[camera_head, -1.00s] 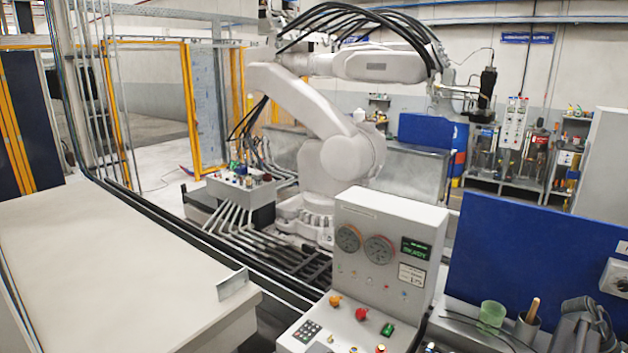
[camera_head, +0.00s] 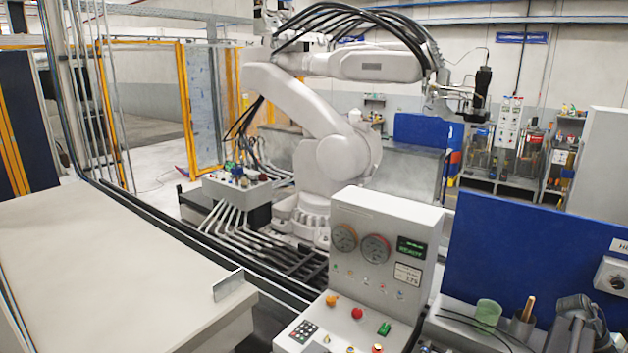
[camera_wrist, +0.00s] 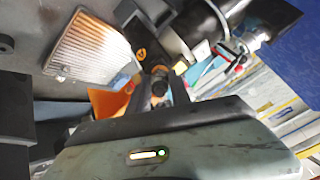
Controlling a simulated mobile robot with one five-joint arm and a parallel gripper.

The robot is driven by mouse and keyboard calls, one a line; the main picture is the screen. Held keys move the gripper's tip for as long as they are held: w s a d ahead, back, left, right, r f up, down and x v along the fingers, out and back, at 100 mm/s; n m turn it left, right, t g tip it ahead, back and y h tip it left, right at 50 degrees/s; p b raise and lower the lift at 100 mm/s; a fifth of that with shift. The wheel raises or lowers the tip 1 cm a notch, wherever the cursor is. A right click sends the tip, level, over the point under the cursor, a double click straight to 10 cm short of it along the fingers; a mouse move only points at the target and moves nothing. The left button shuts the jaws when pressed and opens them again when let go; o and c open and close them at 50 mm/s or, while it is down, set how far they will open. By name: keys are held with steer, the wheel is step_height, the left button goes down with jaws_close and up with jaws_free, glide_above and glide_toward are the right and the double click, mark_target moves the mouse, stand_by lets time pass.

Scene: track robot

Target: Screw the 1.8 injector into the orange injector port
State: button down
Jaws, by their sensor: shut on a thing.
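In the wrist view, my gripper (camera_wrist: 160,100) is shut on a small dark cylindrical piece (camera_wrist: 159,84) at the picture centre. This piece may be the injector; no 1.8 marking can be read on it. An orange part (camera_wrist: 108,101) shows just left of it, partly hidden behind the grey gripper body. I cannot tell whether it is the orange injector port, nor whether the held piece touches it. In the head view I can make out neither my gripper, the injector nor the port.
A large white industrial arm (camera_head: 335,155) stands behind a control panel (camera_head: 375,250) with gauges and buttons. At right, a green cup (camera_head: 488,312) stands before a blue board (camera_head: 540,250). A ribbed metal plate (camera_wrist: 88,48) shows in the wrist view.

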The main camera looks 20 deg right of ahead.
steer(key=m, duration=1.2)
steer(key=c, duration=1.1)
jaws_free()
steer(key=shift+c, duration=0.9)
steer(key=shift+r, duration=0.1)
